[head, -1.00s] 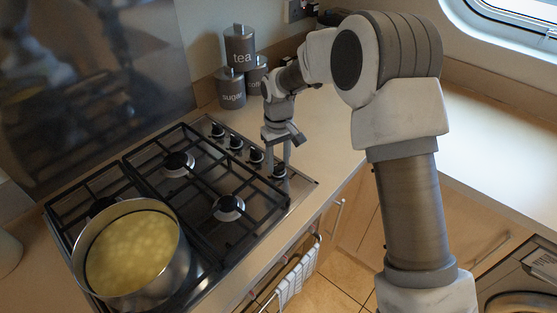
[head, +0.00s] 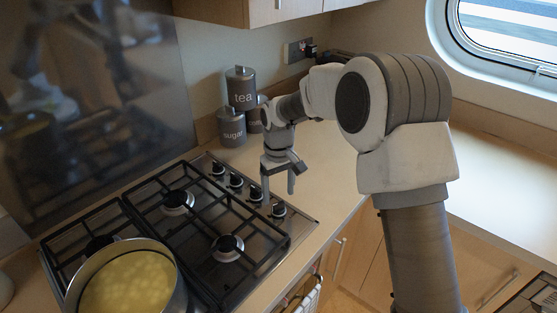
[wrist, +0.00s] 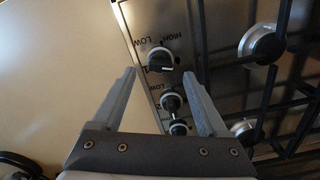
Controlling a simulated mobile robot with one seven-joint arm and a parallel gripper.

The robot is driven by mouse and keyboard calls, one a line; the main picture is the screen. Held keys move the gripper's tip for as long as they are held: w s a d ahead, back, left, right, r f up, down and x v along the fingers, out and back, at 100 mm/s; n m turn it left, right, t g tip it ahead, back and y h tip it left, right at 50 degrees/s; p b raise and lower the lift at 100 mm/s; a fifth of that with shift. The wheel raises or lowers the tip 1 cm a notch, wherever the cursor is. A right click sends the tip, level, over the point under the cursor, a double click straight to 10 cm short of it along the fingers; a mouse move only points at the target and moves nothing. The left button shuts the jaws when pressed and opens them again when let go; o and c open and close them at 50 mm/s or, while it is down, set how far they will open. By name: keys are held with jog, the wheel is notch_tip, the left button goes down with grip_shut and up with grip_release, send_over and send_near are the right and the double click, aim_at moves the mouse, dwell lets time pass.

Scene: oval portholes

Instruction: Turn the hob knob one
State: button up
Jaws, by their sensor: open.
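Several dark knobs with pale rings stand in a row along the right side of the hob (head: 150,207). The front knob (head: 278,209) appears to be the one ahead of my fingers in the wrist view (wrist: 160,60), with HIGH and LOW marks beside it. A number beside it is too blurred to read surely, so I cannot confirm which knob is one. My gripper (head: 278,190) is open and empty, fingers pointing down, just above the front knobs. In the wrist view my gripper (wrist: 165,72) has the front knob between its fingertip lines, apparently beyond them and untouched.
A pot of yellow food (head: 130,285) stands at the hob's front left. Black pan grates (head: 195,232) lie beside the knobs. Tea and sugar canisters (head: 232,133) stand behind my gripper. The worktop (head: 325,170) to the right is clear.

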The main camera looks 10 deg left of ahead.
aim_at(278, 203)
notch_tip(278, 203, up, 14)
jog(key=shift+p, duration=0.3)
